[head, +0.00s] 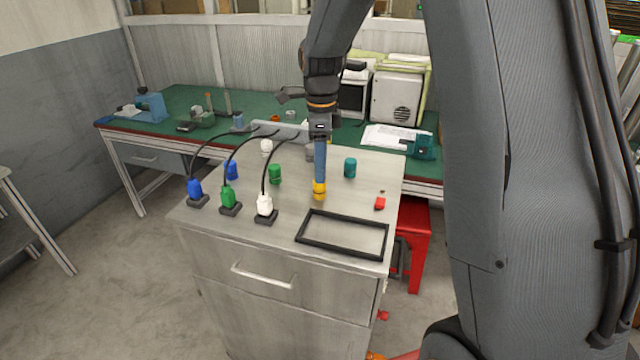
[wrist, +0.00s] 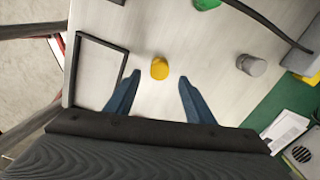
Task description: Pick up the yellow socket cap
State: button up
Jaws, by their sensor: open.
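The yellow socket cap (head: 319,194) stands on the grey cabinet top, behind the black frame. In the head view my gripper (head: 320,178) points straight down over it, and its blue fingers hide part of the cap's upper side. In the wrist view the yellow cap (wrist: 159,69) shows in the gap between my two blue fingertips (wrist: 159,77), with bare surface on both sides of it. My gripper is open and holds nothing. I cannot tell exactly how high the tips are above the cap.
A black rectangular frame (head: 343,234) lies in front. A teal cap (head: 350,168) and a red piece (head: 380,201) are to the right. Green (head: 275,174) and blue (head: 232,170) caps stand left, with cabled blue, green and white plugs (head: 264,205) nearer the front.

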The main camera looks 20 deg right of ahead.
aim_at(320, 188)
jog(key=shift+a+f+p, duration=0.15)
jog(key=shift+f+p, duration=0.35)
jog(key=shift+f, duration=1.15)
jog(key=c, duration=1.1)
jog(key=shift+c, duration=0.2)
